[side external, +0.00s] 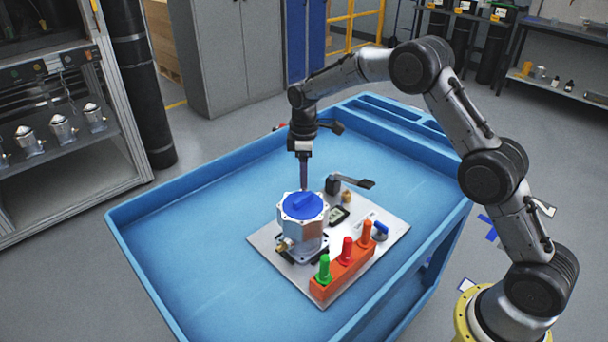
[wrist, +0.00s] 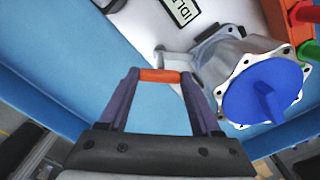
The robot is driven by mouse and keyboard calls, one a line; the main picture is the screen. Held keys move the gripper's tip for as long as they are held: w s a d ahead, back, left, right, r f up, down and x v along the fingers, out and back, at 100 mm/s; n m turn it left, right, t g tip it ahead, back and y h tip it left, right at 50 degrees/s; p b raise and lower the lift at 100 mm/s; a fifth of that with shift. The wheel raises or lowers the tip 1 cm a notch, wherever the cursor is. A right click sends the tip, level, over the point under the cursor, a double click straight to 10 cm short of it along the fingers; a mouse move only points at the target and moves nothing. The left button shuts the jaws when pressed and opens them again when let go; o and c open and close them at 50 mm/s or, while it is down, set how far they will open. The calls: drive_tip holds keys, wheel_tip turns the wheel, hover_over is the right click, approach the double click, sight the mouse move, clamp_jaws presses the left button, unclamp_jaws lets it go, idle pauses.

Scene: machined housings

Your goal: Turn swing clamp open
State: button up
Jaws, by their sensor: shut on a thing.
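My gripper (wrist: 160,76) points down behind the metal housing; in the side view its fingertips (side external: 304,184) are partly hidden by the housing. In the wrist view its two purple fingers are closed on a short orange bar, which looks like the swing clamp's handle (wrist: 160,75). A grey metal piece (wrist: 174,60) lies beside the bar, near the housing's base; I cannot tell how they join. The housing (side external: 302,230) stands upright with a blue cap (side external: 303,206), also seen in the wrist view (wrist: 264,92). The clamp's swing angle cannot be made out.
The housing stands on a light plate (side external: 385,236) on a blue cart (side external: 190,225). An orange block (side external: 342,275) with green, red and orange knobs is at the front. A black lever device (side external: 350,183) and a small display (side external: 339,215) are near the housing. The cart's left side is clear.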

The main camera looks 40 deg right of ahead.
drive_tip(key=shift+m, duration=0.3)
drive_tip(key=m, duration=0.4)
drive_tip(key=shift+m, duration=2.2)
drive_tip(key=o, duration=1.4)
wheel_tip(320, 180, up, 14)
drive_tip(key=shift+f, duration=0.1)
